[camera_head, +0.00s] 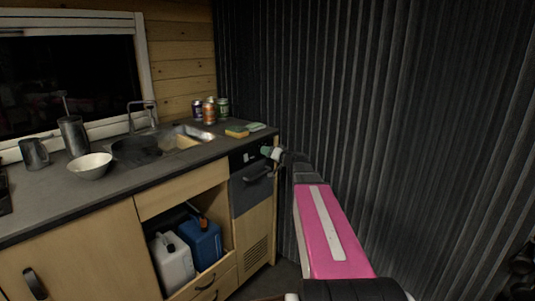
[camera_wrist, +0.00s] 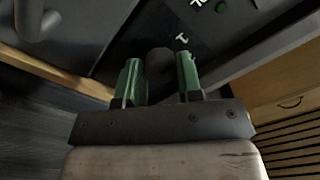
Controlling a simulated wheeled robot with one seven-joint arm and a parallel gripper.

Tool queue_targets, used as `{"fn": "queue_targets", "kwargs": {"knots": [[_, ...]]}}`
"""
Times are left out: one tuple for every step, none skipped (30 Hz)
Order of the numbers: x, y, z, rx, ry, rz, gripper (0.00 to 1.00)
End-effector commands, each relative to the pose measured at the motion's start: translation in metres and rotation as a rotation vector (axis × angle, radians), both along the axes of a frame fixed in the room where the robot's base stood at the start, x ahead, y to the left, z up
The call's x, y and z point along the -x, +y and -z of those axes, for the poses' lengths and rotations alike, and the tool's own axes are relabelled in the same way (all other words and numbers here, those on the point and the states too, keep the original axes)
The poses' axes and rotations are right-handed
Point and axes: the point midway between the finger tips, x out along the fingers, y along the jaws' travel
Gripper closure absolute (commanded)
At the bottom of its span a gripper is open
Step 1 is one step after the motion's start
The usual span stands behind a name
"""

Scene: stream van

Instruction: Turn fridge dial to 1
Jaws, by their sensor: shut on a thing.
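The fridge (camera_head: 250,189) is a dark front set in the wooden counter unit, with a dark control panel along its top. The fridge dial (camera_wrist: 159,62) is a dark round knob on that panel in the wrist view. My gripper (camera_wrist: 160,75) has green fingers, one on each side of the dial, and is shut on it. In the head view my gripper (camera_head: 271,152) is small at the panel's right end, and the dial is hidden there. White markings (camera_wrist: 181,39) show on the panel beyond the dial. I cannot read which number the dial points to.
A dark fridge handle (camera_head: 258,174) sticks out below the panel. The counter (camera_head: 120,184) holds a white bowl (camera_head: 89,165), a sink, several cans and a sponge (camera_head: 237,131). A corrugated dark wall (camera_head: 400,110) stands close on the right.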

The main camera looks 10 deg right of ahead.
Motion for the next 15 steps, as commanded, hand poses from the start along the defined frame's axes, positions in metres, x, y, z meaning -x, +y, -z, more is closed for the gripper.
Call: {"fn": "queue_targets", "kwargs": {"knots": [[0.0012, 0.0001, 0.0014, 0.007, 0.001, -0.001, 0.9], [0.0012, 0.0002, 0.0015, 0.007, 0.001, -0.001, 0.9], [0.0013, 0.0002, 0.0013, 0.007, 0.0, -0.001, 0.91], [0.0012, 0.0001, 0.0014, 0.007, 0.0, -0.001, 0.91], [0.0012, 0.0001, 0.0014, 0.007, 0.0, -0.001, 0.91], [0.0012, 0.0001, 0.0014, 0.007, 0.0, -0.001, 0.91], [0.0012, 0.0001, 0.0014, 0.007, 0.0, -0.001, 0.91], [0.0012, 0.0002, 0.0015, 0.007, 0.0, -0.001, 0.91], [0.0012, 0.0002, 0.0015, 0.007, 0.0, -0.001, 0.91], [0.0012, 0.0002, 0.0015, 0.007, 0.0, -0.001, 0.91], [0.0012, 0.0001, 0.0014, 0.007, 0.001, -0.001, 0.57], [0.0012, 0.0001, 0.0012, 0.007, 0.001, -0.001, 0.44], [0.0011, 0.0002, 0.0012, 0.006, 0.0, 0.0, 0.41], [0.0011, 0.0001, 0.0011, 0.005, 0.0, -0.001, 0.41], [0.0009, 0.0001, 0.0009, 0.005, 0.0, -0.001, 0.41]]}}
